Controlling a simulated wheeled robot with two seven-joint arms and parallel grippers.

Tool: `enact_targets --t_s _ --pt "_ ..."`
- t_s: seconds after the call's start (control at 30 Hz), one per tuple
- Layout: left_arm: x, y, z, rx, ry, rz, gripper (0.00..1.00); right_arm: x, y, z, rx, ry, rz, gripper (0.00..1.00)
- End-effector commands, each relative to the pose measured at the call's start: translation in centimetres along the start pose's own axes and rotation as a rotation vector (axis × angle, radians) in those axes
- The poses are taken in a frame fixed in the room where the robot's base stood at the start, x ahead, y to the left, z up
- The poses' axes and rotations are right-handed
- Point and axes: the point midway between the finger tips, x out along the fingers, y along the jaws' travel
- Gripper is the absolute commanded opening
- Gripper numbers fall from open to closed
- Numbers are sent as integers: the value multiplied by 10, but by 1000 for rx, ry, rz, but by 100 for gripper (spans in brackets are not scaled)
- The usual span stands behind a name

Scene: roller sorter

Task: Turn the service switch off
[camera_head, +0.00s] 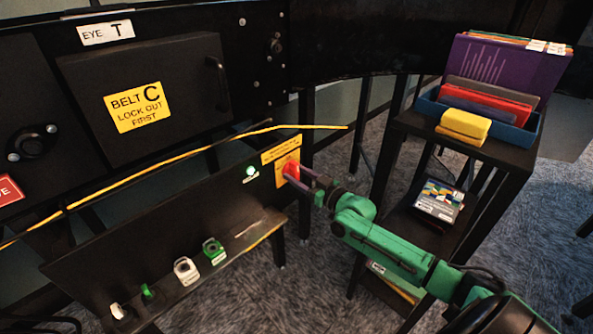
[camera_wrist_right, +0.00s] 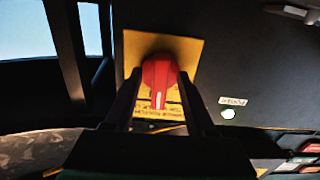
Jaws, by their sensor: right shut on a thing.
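The service switch is a red rotary knob (camera_head: 291,169) on a yellow plate (camera_head: 281,152) at the right end of the low black panel. In the right wrist view the red knob (camera_wrist_right: 159,73) sits in front of its yellow plate (camera_wrist_right: 190,52), its white mark pointing down in that picture. My right gripper (camera_head: 296,175) is at the knob, and its two dark fingers (camera_wrist_right: 160,98) are shut on it, one on each side. A round lamp (camera_head: 250,172) left of the plate glows pale green. The fingers hide part of the plate. My left gripper is out of view.
A black shelf stand (camera_head: 500,150) holding a blue tray (camera_head: 533,135), folders and yellow blocks (camera_head: 465,122) stands close to my right arm. A ledge below the panel carries small devices, one green (camera_head: 213,250). A yellow-edged strip (camera_head: 180,157) runs above the panel.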

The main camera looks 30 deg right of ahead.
Motion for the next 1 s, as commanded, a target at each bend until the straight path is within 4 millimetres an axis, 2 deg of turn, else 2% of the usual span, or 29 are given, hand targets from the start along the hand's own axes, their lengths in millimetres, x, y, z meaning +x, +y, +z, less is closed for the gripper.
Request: enact_targets --t_s 0.03,0.2,0.33,0.5,0.8,1.0 --pt "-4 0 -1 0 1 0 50 4 2 -16 -77 32 4 0" --pt "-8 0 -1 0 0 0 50 4 2 -16 -569 31 12 0" --pt "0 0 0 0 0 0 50 4 1 -11 -980 29 18 0" --pt "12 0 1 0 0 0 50 4 0 -12 -1316 30 21 0" --pt "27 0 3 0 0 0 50 3 1 -13 -1649 25 24 0" --pt "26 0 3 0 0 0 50 3 1 -15 -1672 24 24 0"
